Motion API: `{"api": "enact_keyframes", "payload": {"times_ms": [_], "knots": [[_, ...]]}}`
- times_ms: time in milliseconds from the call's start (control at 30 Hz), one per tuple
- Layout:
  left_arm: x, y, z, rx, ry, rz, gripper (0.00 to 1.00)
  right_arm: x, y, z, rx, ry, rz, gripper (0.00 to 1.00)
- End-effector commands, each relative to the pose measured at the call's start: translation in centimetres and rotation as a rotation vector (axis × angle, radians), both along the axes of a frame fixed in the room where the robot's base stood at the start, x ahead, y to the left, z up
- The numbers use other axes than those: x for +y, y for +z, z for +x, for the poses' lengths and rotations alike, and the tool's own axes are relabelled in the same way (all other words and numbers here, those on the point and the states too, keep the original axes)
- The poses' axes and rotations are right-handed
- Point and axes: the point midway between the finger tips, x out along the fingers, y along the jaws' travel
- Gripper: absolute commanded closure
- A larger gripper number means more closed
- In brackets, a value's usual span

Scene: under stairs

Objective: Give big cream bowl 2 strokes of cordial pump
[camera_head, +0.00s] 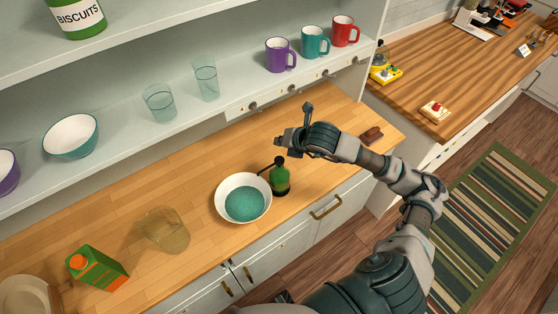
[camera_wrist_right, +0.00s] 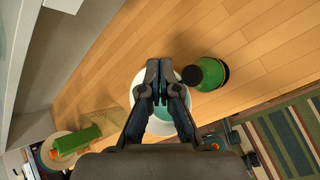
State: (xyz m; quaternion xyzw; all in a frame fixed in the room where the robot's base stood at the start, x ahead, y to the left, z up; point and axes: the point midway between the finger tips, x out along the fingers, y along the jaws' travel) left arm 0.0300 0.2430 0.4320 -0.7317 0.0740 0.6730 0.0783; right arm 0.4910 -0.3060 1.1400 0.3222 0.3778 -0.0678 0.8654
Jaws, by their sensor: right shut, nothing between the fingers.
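The big cream bowl (camera_head: 221,203), white-looking with teal contents, stands on the wooden counter. The green cordial pump bottle (camera_head: 280,183) stands upright just right of it, its dark pump head and spout pointing toward the bowl. My right gripper (camera_head: 284,141) is shut and empty, above and behind the bottle in the head view. In the right wrist view its closed fingers (camera_wrist_right: 160,72) partly hide the bowl (camera_wrist_right: 136,88), and the bottle (camera_wrist_right: 208,73) is to their right, apart from them. My left gripper is not in view.
A clear glass container (camera_head: 165,231) and a green carton (camera_head: 97,267) stand left on the counter. A brown object (camera_head: 371,134) lies right of my gripper. Shelves above hold glasses, mugs and a teal bowl (camera_head: 71,137). The counter behind the bowl is clear.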

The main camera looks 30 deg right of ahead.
Motion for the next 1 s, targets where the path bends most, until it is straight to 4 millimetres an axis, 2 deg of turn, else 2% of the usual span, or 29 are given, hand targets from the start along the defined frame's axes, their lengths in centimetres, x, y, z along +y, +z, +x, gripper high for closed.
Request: {"api": "enact_keyframes", "payload": {"times_ms": [33,200,333,633,1000], "knots": [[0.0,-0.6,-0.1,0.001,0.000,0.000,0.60,-0.1,-1.2,-0.1,0.004,0.000,-0.001,1.00],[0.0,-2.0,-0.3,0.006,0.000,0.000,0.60,-0.1,-3.8,0.0,0.002,0.001,0.001,1.00],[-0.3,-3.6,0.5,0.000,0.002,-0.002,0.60,-0.1,-5.4,0.0,0.001,0.001,0.002,1.00],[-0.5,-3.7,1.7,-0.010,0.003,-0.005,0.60,0.0,-5.6,0.0,0.000,0.000,0.000,1.00],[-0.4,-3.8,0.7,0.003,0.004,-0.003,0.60,0.0,-5.6,0.0,0.000,0.000,0.000,1.00]]}}
